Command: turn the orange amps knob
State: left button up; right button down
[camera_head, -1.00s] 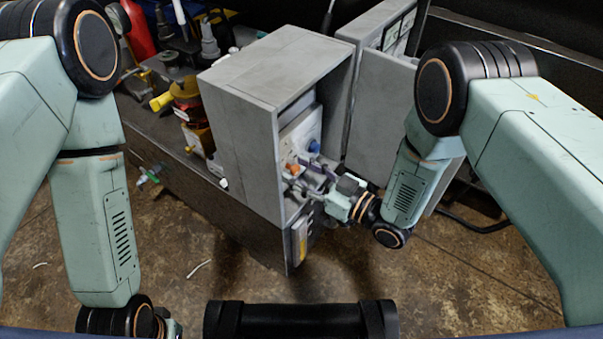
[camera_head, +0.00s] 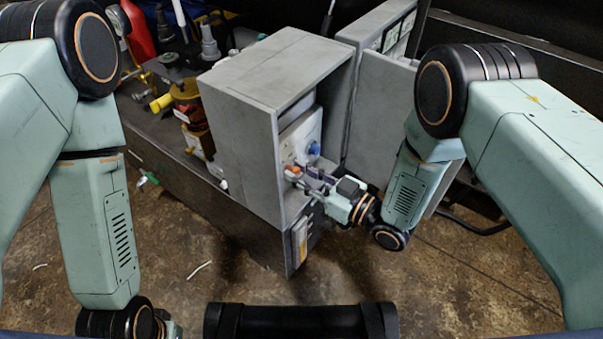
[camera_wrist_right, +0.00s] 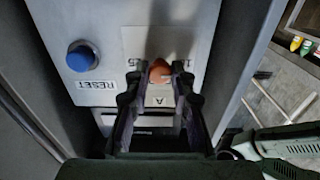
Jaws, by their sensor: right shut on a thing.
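The orange amps knob (camera_head: 292,172) sits on a pale panel inside the open grey box. It also shows in the right wrist view (camera_wrist_right: 159,70), with "A" on the plate below it. My right gripper (camera_wrist_right: 155,77) has its two dark fingers on either side of the knob and is shut on it. In the head view my right gripper (camera_head: 302,180) reaches into the box from the right. Part of the knob is hidden by the fingers. My left arm hangs at the left; its gripper fingers are out of view.
A blue RESET button (camera_wrist_right: 82,56) is left of the knob in the wrist view. The grey box (camera_head: 245,135) has side walls close around the gripper. Its grey door (camera_head: 380,115) stands open at the right. Bottles and fittings clutter the bench at the left.

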jog(key=shift+m, duration=0.3)
jog(key=shift+m+p, duration=0.5)
jog(key=shift+m, duration=0.5)
jog(key=m, duration=0.2)
jog(key=shift+d+m+p, duration=0.1)
jog(key=shift+m+p, duration=0.3)
jog(key=m, duration=0.3)
jog(key=shift+f+p, duration=0.1)
jog(key=shift+p, duration=0.2)
jog(key=shift+m, duration=1.5)
jog(key=shift+f, duration=0.1)
jog(key=c, duration=1.1)
grip_release()
jog(key=shift+c, duration=0.2)
jog(key=shift+d, duration=0.1)
